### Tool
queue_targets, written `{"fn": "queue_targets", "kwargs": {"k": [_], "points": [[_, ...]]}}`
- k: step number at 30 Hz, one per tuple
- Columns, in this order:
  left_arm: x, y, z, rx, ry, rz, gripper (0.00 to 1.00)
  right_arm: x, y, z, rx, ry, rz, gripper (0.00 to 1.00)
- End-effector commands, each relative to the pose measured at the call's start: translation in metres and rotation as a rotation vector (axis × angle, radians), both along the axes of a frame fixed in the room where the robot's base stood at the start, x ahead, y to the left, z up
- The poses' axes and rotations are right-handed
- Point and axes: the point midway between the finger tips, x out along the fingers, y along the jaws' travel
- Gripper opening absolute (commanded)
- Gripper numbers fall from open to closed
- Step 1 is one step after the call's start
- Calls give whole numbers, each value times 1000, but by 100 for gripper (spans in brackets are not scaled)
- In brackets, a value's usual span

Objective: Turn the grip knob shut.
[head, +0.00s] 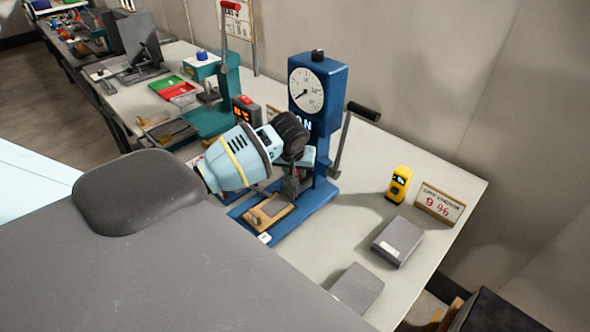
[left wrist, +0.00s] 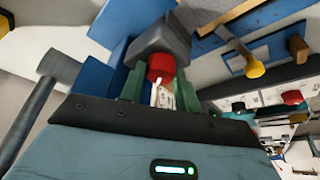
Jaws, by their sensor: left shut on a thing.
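A blue test stand (head: 318,90) with a round white dial (head: 307,91) stands on the light bench. My left gripper (head: 299,178) reaches it from the left, low in front of its column. In the left wrist view, the two green fingers of my left gripper (left wrist: 160,88) are shut on the red grip knob (left wrist: 160,66), one on each side. A dark grey block (left wrist: 160,38) is right behind the knob. In the head view my gripper and wrist largely hide the knob. How far the knob is turned cannot be told. My right gripper is not in view.
A crank with a black handle (head: 363,111) juts out right of the column. A wooden piece (head: 268,212) lies on the stand's base. A yellow device (head: 398,185), a sign (head: 440,203) and grey blocks (head: 398,242) stand to the right. A teal press (head: 227,78) stands behind left.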

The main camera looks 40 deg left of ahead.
Motion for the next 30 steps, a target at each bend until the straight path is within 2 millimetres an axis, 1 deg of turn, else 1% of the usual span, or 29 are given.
{"fn": "queue_targets", "kwargs": {"k": [21,30], "points": [[0,6,2,-1,-3,-665,9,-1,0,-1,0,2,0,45],[1,7,1,0,-3,-950,9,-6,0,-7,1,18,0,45]]}}
